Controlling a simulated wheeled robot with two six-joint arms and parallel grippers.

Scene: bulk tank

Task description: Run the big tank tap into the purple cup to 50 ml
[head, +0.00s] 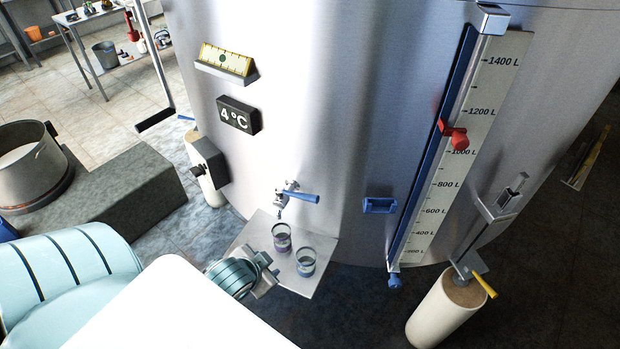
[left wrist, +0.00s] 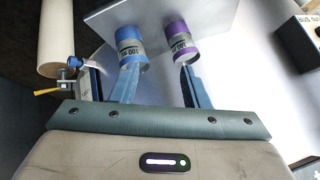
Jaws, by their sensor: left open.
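The big tank (head: 320,100) carries a small tap (head: 289,189) with a blue lever (head: 304,197) pointing right. The purple cup (head: 281,240) stands upright on a metal shelf (head: 244,233), seemingly below the tap's spout; its fill level cannot be told. A blue cup (head: 306,263) stands beside it, nearer to me. My left gripper (head: 268,271) is open and empty, close to the cups. In the left wrist view its fingertips (left wrist: 160,70) lie near the blue cup (left wrist: 130,44) and the purple cup (left wrist: 181,40); contact cannot be told. My right gripper is out of view.
A level scale (head: 466,150) with a red marker (head: 454,135) runs up the tank's right side. A valve with a yellow handle (head: 485,286) sits above a pale post (head: 447,309). A 4 °C display (head: 238,115) hangs left of the tap. A grey block (head: 125,190) stands left.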

